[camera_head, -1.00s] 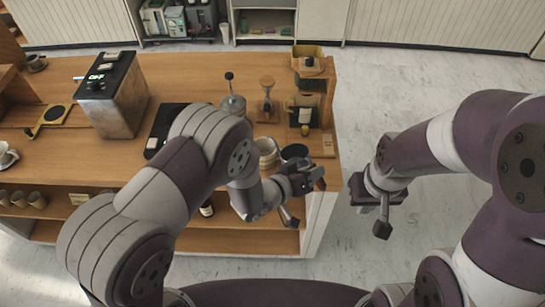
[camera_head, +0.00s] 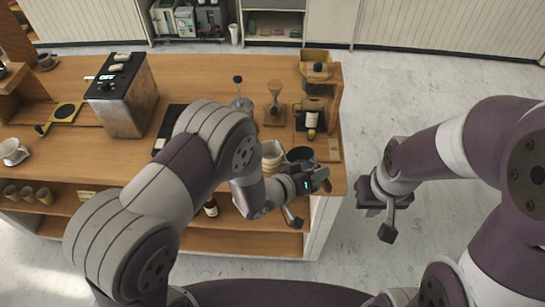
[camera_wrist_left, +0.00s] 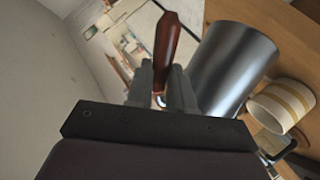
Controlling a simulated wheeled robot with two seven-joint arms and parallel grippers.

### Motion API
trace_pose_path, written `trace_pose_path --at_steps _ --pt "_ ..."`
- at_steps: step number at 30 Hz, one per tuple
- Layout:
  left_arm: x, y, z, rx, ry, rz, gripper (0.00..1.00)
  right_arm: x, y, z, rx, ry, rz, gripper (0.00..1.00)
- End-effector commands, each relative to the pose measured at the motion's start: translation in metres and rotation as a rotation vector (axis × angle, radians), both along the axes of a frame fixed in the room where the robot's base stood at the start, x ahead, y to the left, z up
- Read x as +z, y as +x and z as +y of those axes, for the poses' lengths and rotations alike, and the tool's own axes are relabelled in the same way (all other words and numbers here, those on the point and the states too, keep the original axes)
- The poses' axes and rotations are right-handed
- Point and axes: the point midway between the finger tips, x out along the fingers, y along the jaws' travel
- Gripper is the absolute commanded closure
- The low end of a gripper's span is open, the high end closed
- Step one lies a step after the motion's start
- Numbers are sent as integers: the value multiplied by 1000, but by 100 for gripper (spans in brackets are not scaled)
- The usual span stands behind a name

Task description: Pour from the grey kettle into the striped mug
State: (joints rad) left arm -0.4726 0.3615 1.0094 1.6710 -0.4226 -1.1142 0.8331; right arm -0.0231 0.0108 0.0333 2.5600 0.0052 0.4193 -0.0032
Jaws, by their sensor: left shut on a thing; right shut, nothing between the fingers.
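The grey kettle (camera_head: 299,155) is at the counter's right front part, its dark round top showing in the head view. In the left wrist view it is a smooth metal cylinder (camera_wrist_left: 235,65) with a brown handle (camera_wrist_left: 165,45). My left gripper (camera_head: 312,182) is shut on that handle; its fingers (camera_wrist_left: 160,85) show on both sides of it. The striped mug (camera_head: 271,156) stands just left of the kettle, partly behind my left wrist; its tan stripes show in the wrist view (camera_wrist_left: 282,105). I cannot see inside it. My right gripper (camera_head: 369,193) is shut and empty, off the counter's right edge.
A bottle (camera_head: 311,121) and wooden holder stand behind the kettle. A grinder-like wooden piece (camera_head: 274,103) and a metal press (camera_head: 241,103) stand further left. A steel machine (camera_head: 122,95) is at the left. The counter (camera_head: 215,75) is clear at the back; floor is open at right.

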Motion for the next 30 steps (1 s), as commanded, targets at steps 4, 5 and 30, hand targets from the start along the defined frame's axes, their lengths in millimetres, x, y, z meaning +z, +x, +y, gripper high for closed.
trace_pose_path --at_steps 4,5,30 --pt "3 1 0 -1 -10 5 100 2 0 0 0 0 0 100" --pt "3 1 0 -1 -10 5 100 2 0 0 0 0 0 100" --pt "11 3 1 -1 -41 37 100 9 0 0 0 0 0 100"
